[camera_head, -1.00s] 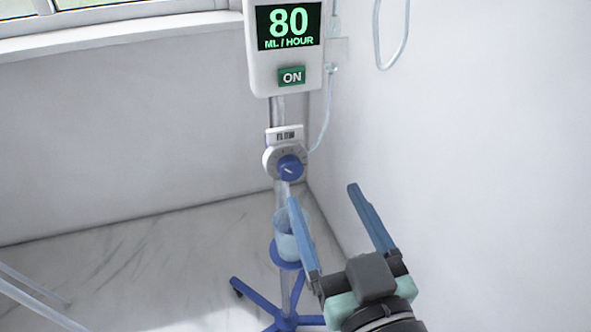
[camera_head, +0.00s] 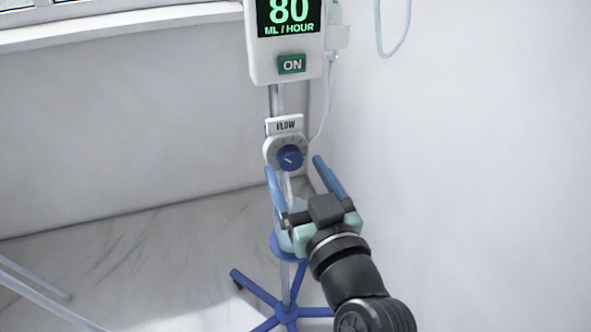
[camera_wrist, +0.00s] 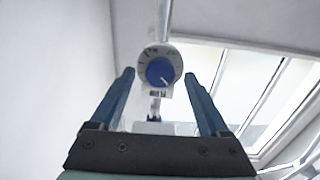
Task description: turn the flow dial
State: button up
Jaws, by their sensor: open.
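The flow dial (camera_head: 290,157) is a blue round knob with a white pointer mark on a pale grey disc, under a "FLOW" label (camera_head: 285,125), on the pole of a stand. The wrist view shows the blue dial (camera_wrist: 160,71) upside down, beyond and between my fingertips. My gripper (camera_head: 294,164) is open with two blue fingers, just below and in front of the dial in the head view. In the wrist view my gripper (camera_wrist: 160,78) has nothing between its fingers. I cannot see any contact with the dial.
The pump (camera_head: 289,74) above shows 80 ML/HOUR and a green ON button (camera_head: 291,64). Clear tubing (camera_head: 328,105) hangs to its right near the wall. The stand's blue legs (camera_head: 262,294) spread below. Open floor (camera_head: 130,262) lies to the left.

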jog(key=shift+w+a, duration=0.2)
jog(key=shift+w, duration=0.35)
